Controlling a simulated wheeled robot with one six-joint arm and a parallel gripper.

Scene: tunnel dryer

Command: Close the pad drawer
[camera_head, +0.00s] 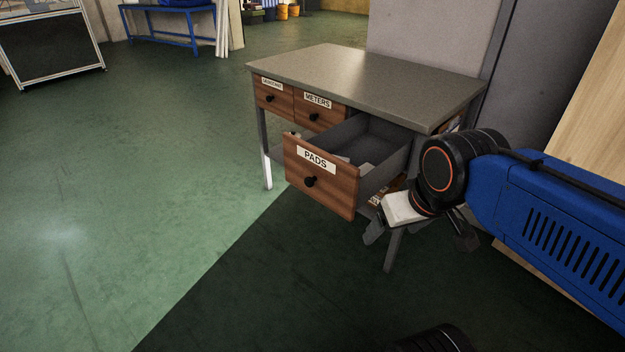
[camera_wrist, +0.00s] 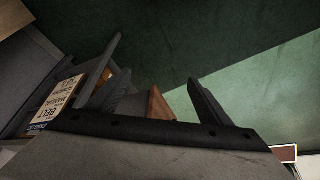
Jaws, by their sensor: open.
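The pad drawer, labelled PADS, is pulled out of the workbench in the head view; its brown wooden front (camera_head: 335,193) has a round black knob (camera_head: 310,182). Its grey inside is open from above, with some pale items in it. My gripper (camera_head: 420,236) is open beside the drawer's right side, apart from the knob, and seems to hold nothing. In the wrist view, my gripper (camera_wrist: 155,60) has its two dark fingers spread. The brown edge of the drawer front (camera_wrist: 158,106) shows between them in that view. The knob is hidden there.
The workbench (camera_head: 355,75) has a clear grey top and a shut METERS drawer (camera_head: 318,107) with another shut drawer to its left. A BELT manual (camera_wrist: 60,104) lies at the left in the wrist view. Green floor left of the bench is free; a grey cabinet stands behind.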

